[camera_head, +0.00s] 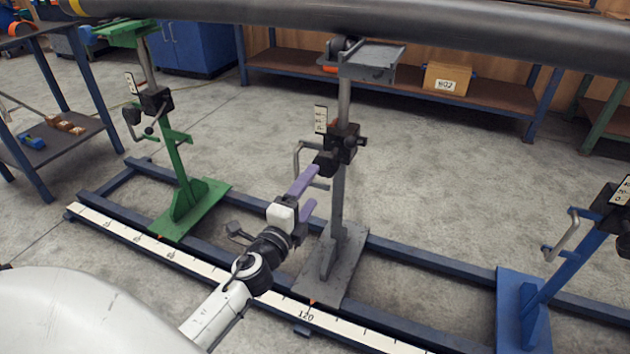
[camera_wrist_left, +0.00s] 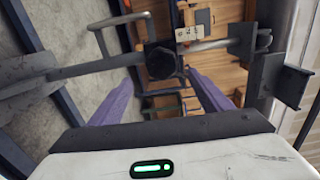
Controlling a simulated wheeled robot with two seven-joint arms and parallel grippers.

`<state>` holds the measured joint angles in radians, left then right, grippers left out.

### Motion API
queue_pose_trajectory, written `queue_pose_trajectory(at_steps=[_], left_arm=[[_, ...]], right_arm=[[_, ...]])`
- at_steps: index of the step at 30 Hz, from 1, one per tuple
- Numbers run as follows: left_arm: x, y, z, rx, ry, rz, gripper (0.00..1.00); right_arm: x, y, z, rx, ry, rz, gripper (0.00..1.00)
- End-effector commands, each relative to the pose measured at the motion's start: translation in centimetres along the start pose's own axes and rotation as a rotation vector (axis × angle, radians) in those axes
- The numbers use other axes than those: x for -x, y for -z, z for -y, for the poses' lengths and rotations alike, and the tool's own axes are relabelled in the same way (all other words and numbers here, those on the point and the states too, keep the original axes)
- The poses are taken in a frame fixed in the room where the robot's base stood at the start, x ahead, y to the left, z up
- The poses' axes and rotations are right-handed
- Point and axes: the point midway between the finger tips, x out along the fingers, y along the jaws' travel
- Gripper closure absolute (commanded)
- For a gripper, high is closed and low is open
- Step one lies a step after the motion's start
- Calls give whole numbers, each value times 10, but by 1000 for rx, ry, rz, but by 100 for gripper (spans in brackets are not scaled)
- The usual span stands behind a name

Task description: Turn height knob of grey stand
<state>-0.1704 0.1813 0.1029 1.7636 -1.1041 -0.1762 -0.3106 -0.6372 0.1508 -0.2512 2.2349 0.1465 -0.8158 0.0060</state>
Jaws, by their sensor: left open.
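The grey stand (camera_head: 339,195) stands upright on the rail in the middle of the head view. Its black height knob (camera_head: 327,161) sits on the clamp block, beside a bent crank handle (camera_head: 298,160) and below a white height scale (camera_head: 320,119). In the left wrist view the knob (camera_wrist_left: 160,62) faces me between and just beyond the purple fingertips. My left gripper (camera_head: 315,188) is open and empty, close in front of the knob. Its fingers also show in the left wrist view (camera_wrist_left: 158,82); I cannot tell whether they touch anything. My right gripper is out of view.
A green stand (camera_head: 180,165) is to the left and a blue stand (camera_head: 560,270) to the right, on the same rail frame (camera_head: 430,256). A large dark pipe (camera_head: 480,28) runs across the top. Bare floor lies between the stands.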

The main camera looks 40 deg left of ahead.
Motion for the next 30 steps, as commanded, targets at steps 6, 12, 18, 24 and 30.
queue_pose_trajectory(at_steps=[6, 12, 18, 24, 30], left_arm=[[-8, 0, -2, 829, -16, 2, 28], [-12, -1, 2, 1507, -1, -2, 28], [-18, -2, 3, 1733, 10, -8, 28], [-48, -2, 2, 1730, 11, -10, 28], [-86, -2, 2, 1728, 11, -9, 28]], right_arm=[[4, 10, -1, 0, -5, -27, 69], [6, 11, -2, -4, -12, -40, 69], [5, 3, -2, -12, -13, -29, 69], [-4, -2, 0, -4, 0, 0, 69], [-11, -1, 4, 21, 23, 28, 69]])
